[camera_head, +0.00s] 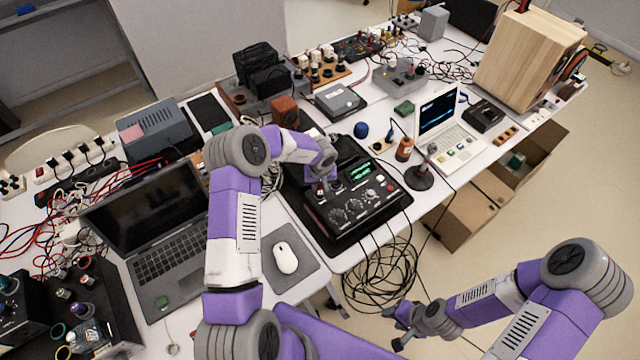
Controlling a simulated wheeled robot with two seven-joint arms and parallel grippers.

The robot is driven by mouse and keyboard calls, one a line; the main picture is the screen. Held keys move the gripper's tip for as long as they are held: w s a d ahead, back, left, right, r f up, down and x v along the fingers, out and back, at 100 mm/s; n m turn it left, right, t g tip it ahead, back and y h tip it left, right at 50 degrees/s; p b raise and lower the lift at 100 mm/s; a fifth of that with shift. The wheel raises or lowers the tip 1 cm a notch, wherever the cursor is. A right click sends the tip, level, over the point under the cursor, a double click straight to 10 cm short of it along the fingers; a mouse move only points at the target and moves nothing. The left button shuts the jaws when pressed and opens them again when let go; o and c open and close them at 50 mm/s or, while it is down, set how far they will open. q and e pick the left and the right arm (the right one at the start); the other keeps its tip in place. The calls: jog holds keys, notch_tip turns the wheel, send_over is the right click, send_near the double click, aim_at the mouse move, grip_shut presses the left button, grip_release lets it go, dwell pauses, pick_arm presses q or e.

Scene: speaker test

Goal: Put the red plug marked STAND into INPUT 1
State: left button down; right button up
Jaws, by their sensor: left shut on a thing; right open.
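A black test device (355,209) with knobs, a green-lit display and small red parts sits on a dark mat near the table's front edge. Its markings are too small to read, so I cannot tell which socket is INPUT 1. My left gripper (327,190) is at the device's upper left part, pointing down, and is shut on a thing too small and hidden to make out. I cannot pick out the red plug marked STAND. My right gripper (396,325) is open and empty, low in front of the table and well away from the device.
A dark laptop (150,225) and a white mouse (286,257) lie left of the device. A small white laptop (446,125), an orange bottle (404,149) and a dark stand (419,178) are at its right. Black cables (385,275) hang in front of the table.

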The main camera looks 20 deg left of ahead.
pick_arm(q)
jog(key=shift+f, duration=0.1)
jog(key=c, duration=0.8)
grip_release()
jog(key=r, duration=0.2)
jog(key=r+p, duration=0.1)
jog(key=r, duration=0.2)
jog(key=s+r, duration=0.1)
jog(key=r, duration=0.1)
jog(key=shift+d+r, duration=0.25)
